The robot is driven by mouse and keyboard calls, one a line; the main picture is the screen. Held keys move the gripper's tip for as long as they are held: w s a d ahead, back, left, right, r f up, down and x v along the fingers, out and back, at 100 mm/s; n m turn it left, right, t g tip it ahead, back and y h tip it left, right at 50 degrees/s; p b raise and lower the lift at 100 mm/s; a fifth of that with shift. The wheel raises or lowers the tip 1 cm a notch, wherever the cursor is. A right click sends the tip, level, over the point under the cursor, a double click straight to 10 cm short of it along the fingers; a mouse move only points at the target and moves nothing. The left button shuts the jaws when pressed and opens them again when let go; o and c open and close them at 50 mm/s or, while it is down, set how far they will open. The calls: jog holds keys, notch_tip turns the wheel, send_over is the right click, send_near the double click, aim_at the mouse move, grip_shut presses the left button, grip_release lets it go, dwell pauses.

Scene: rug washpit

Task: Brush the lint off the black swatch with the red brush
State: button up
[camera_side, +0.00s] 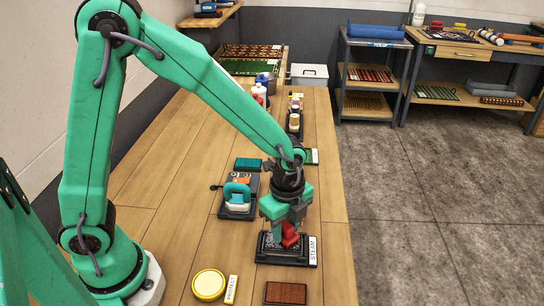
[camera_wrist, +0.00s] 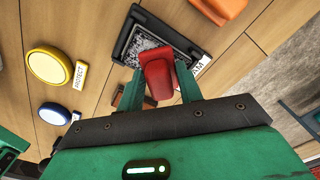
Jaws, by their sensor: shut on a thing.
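My gripper (camera_side: 288,222) is shut on the red brush (camera_side: 290,237), low over the dark framed board (camera_side: 270,256) marked STEAM. In the wrist view the red brush (camera_wrist: 157,78) stands between my two green fingers (camera_wrist: 160,86). The black swatch (camera_wrist: 147,38) lies in the black frame just beyond the brush, its face covered with pale specks and strands of lint. The brush overlaps the lower part of the swatch in that view. I cannot tell whether the brush touches it. In the side view the brush and gripper hide part of the swatch.
A yellow round pad (camera_side: 209,285) with a PROTECT label and a brown block (camera_side: 286,293) lie nearer the camera. A teal-handled tool (camera_side: 237,197) on a dark stand and a green block (camera_side: 248,164) are behind. A blue round pad (camera_wrist: 55,113) shows in the wrist view.

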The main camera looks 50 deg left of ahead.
jog(key=s+a, duration=0.3)
jog(key=shift+s+a, duration=0.2)
jog(key=shift+s, duration=0.05)
notch_tip(320, 180, up, 8)
dwell(0.6)
jog(key=shift+w, duration=0.15)
dwell(0.4)
